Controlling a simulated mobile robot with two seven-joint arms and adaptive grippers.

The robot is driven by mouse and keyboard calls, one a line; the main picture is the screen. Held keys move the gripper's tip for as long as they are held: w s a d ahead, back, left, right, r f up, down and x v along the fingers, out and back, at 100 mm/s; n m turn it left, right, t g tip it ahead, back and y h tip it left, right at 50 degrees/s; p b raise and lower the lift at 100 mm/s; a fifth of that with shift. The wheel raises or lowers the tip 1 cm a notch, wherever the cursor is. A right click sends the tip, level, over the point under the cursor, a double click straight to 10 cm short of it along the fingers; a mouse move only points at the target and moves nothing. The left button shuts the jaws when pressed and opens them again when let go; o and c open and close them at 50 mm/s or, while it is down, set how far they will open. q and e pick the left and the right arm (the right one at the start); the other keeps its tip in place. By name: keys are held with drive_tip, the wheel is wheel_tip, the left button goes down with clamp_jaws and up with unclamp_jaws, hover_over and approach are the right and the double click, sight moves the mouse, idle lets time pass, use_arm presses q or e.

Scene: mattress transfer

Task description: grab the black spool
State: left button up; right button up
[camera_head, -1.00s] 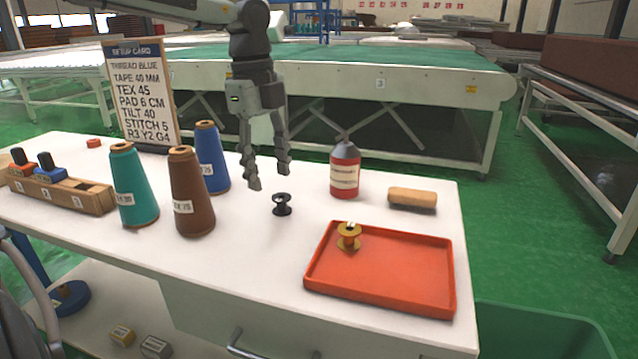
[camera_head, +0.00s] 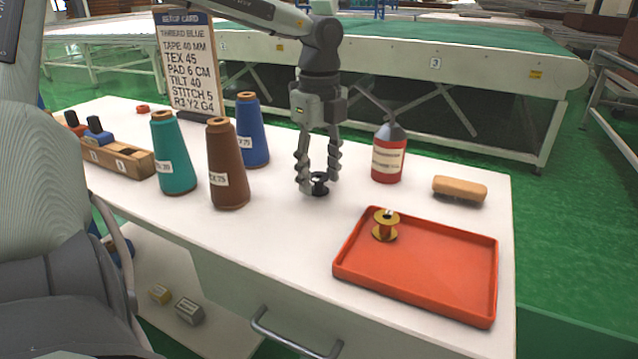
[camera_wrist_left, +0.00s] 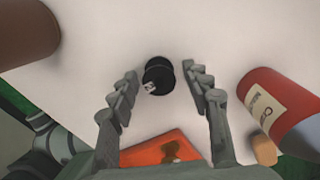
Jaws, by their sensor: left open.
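The small black spool (camera_head: 320,184) stands upright on the white table, left of the red bottle. My left gripper (camera_head: 318,186) points down at it with its two fingers open, one on either side. In the left wrist view the black spool (camera_wrist_left: 158,76) sits between the fingertips of my left gripper (camera_wrist_left: 160,84), with gaps on both sides. In the head view the fingers partly hide the spool. A large grey part of my own body fills the left edge of the head view; my right gripper does not show.
An orange tray (camera_head: 420,268) holding a gold spool (camera_head: 386,225) lies to the front right. Brown (camera_head: 227,165), teal (camera_head: 172,155) and blue (camera_head: 251,130) thread cones stand left.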

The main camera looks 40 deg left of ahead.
use_arm(q)
drive_tip(key=shift+c, duration=0.6)
drive_tip(key=c, duration=0.8)
drive_tip(key=shift+c, duration=0.2)
drive_tip(key=shift+r, duration=0.15)
